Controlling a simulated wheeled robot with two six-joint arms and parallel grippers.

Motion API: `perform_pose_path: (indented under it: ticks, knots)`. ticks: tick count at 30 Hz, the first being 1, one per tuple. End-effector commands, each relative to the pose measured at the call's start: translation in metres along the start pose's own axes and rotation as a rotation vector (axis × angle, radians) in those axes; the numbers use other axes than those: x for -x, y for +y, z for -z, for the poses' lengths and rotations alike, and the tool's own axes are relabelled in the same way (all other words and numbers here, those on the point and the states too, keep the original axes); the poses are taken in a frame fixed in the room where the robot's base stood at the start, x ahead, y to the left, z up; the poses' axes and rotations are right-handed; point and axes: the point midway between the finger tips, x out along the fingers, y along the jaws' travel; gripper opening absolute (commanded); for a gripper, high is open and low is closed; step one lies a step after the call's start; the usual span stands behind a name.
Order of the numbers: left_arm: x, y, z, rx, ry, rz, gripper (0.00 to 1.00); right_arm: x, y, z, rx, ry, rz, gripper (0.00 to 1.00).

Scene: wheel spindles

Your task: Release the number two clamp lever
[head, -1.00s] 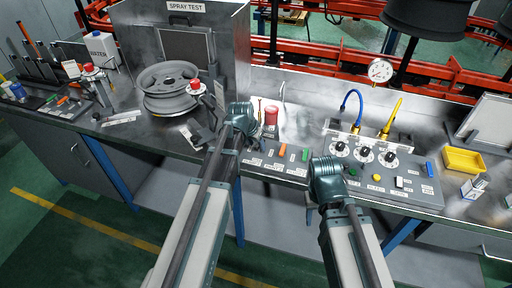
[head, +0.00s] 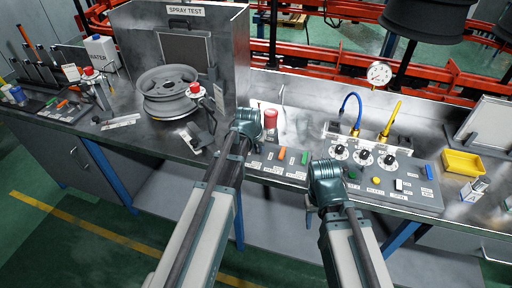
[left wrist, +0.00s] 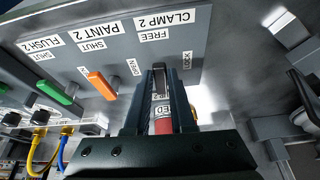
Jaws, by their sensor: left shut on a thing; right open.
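The clamp 2 label (left wrist: 168,20) is upside down in the left wrist view, with FREE and LOCK marks below it. My left gripper (left wrist: 161,95) is shut on a dark upright lever (left wrist: 160,80) by these marks, the clamp 2 lever. The fingers hide much of the lever, so I cannot tell exactly where it points. In the head view my left gripper (head: 257,140) is over the left end of the small lever panel, its fingers mostly hidden by my wrist. My right gripper (head: 312,197) is open and empty in front of the bench edge, fingers barely visible.
An orange lever (left wrist: 103,85) and a green lever (left wrist: 55,93) stand beside the held one. A dial panel (head: 400,190) lies to the right.

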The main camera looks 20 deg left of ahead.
Motion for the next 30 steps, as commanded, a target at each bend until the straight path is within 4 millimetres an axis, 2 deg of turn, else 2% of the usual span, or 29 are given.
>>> perform_pose_path:
  ticks: [6,14,15,19,30]
  knots:
    - [0.0000,0.0040,-0.0001,0.067,0.001,0.027,0.00,-0.0001,0.0000,0.0000,0.000,0.000,0.000,0.50]
    - [0.0000,0.0039,-0.0001,0.069,0.001,0.027,0.00,-0.0001,0.0000,0.0000,0.000,0.000,0.000,0.50]
    - [0.0000,0.0039,-0.0001,0.069,0.001,0.027,0.28,-0.0001,0.0000,0.0000,0.000,0.000,0.000,0.50]
    - [0.0000,0.0039,-0.0001,0.068,0.001,0.027,0.51,-0.0001,0.0000,0.0000,0.000,0.000,0.000,0.50]
    - [0.0014,0.0037,0.0001,0.067,0.001,0.027,0.53,0.0013,0.0001,-0.0001,0.000,0.000,0.000,0.50]
